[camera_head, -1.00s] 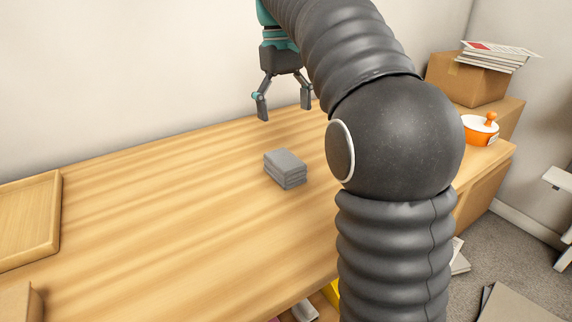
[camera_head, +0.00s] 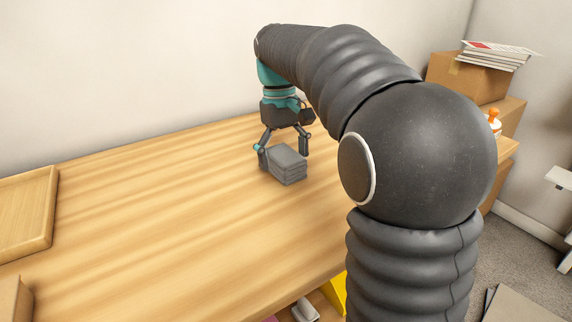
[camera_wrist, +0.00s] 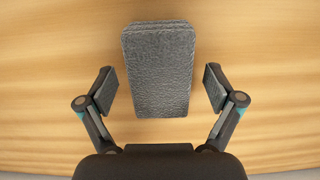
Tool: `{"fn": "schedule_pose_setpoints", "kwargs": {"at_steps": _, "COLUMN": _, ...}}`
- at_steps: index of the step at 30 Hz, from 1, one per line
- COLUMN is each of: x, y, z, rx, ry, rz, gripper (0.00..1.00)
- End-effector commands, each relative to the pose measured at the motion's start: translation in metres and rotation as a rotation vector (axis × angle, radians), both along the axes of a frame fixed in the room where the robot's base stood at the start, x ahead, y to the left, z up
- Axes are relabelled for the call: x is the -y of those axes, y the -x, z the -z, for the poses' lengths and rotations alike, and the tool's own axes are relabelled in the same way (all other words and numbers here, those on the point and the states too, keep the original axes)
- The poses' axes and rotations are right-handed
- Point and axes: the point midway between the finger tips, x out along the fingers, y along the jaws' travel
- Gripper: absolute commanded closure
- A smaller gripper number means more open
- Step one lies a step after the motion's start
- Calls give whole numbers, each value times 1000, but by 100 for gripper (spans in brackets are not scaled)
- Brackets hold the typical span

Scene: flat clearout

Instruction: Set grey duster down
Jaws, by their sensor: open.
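The grey duster (camera_head: 288,166) is a folded, layered grey block lying flat on the wooden worktop. My gripper (camera_head: 284,152) is open and low over the worktop, at the far side of the duster. In the wrist view the duster (camera_wrist: 159,70) lies ahead and between the two spread fingers of my gripper (camera_wrist: 160,88). A clear gap shows on each side, so neither finger touches it there. In the head view the duster's near face is in full sight.
The wooden worktop (camera_head: 170,215) is clear around the duster. A wooden tray (camera_head: 50,215) lies at the left. A cardboard box (camera_head: 466,76) with papers (camera_head: 497,55) stands at the back right. An orange-knobbed pot (camera_head: 494,122) is partly hidden by my arm.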

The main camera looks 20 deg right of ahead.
Motion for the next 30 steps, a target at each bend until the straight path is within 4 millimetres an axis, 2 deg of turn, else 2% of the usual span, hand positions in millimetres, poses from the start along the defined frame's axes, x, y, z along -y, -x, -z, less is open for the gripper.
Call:
{"fn": "schedule_pose_setpoints", "kwargs": {"at_steps": 6, "x": 0, "y": 0, "z": 1, "rx": 1, "ry": 0, "rz": 0, "gripper": 8}}
{"fn": "schedule_pose_setpoints", "kwargs": {"at_steps": 7, "x": 0, "y": 0, "z": 1, "rx": 1, "ry": 0, "rz": 0, "gripper": 11}}
{"fn": "schedule_pose_setpoints", "kwargs": {"at_steps": 14, "x": 0, "y": 0, "z": 1, "rx": 1, "ry": 0, "rz": 0, "gripper": 68}}
{"fn": "schedule_pose_setpoints", "kwargs": {"at_steps": 15, "x": 0, "y": 0, "z": 1, "rx": 1, "ry": 0, "rz": 0, "gripper": 73}}
{"fn": "schedule_pose_setpoints", "kwargs": {"at_steps": 16, "x": 0, "y": 0, "z": 1, "rx": 1, "ry": 0, "rz": 0, "gripper": 73}}
{"fn": "schedule_pose_setpoints", "kwargs": {"at_steps": 17, "x": 0, "y": 0, "z": 1, "rx": 1, "ry": 0, "rz": 0, "gripper": 78}}
{"fn": "schedule_pose_setpoints", "kwargs": {"at_steps": 25, "x": 0, "y": 0, "z": -2, "rx": 1, "ry": 0, "rz": 0, "gripper": 79}}
{"fn": "schedule_pose_setpoints", "kwargs": {"at_steps": 30, "x": 0, "y": 0, "z": -14, "rx": 3, "ry": 0, "rz": 0, "gripper": 79}}
